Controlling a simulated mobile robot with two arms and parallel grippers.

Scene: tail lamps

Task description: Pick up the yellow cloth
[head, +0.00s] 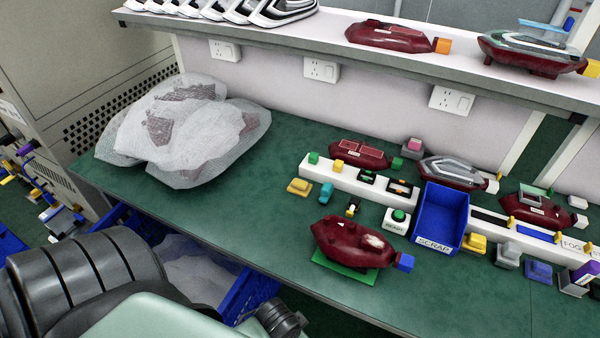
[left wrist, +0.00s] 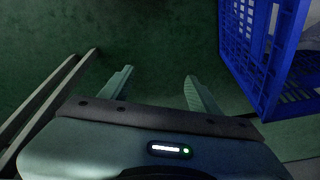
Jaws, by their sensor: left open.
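I cannot tell for sure which thing is the yellow cloth. A small flat yellow item (head: 299,186) lies on the green bench, left of the white block strip. A second yellow item (head: 474,243) lies right of the blue scrap bin; both are too small to tell if they are cloth. My left gripper (left wrist: 157,88) shows in the left wrist view with its two fingers apart and nothing between them, over a dark green surface. In the head view only my arm shows at the lower left; its gripper is out of view. My right gripper is in neither view.
A blue crate (left wrist: 258,50) stands right of my left gripper. On the bench (head: 270,235) are a wrapped bundle (head: 185,130), a red lamp (head: 352,243) on a green pad and the blue scrap bin (head: 438,218). A shelf (head: 370,65) with lamps runs above. The bench's front left is clear.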

